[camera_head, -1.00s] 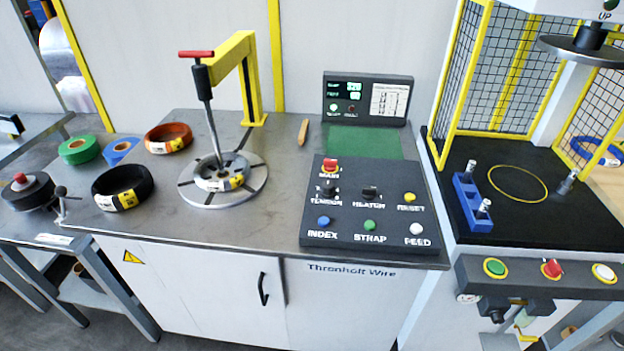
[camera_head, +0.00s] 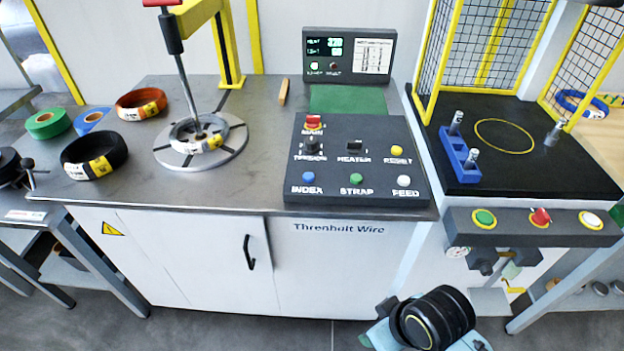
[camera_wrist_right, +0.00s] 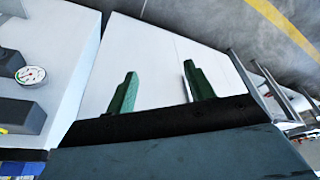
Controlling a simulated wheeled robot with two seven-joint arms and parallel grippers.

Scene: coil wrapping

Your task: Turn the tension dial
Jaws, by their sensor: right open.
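The tension dial (camera_head: 310,146) is a small black knob on the dark control panel (camera_head: 420,190), just under the red main switch (camera_head: 313,123). It stands above the label "TENSION". In the head view, part of my right arm shows low at the bottom right, in front of the cabinet and well below the panel. Its gripper is not visible there. In the right wrist view my right gripper (camera_wrist_right: 158,92) has two green fingers spread apart with nothing between them. The dial is not in that view. My left gripper is out of view.
The panel also carries a heater switch (camera_head: 355,146) and several coloured buttons. A black coil (camera_head: 95,157) lies further left. A caged press (camera_head: 470,187) stands at the right.

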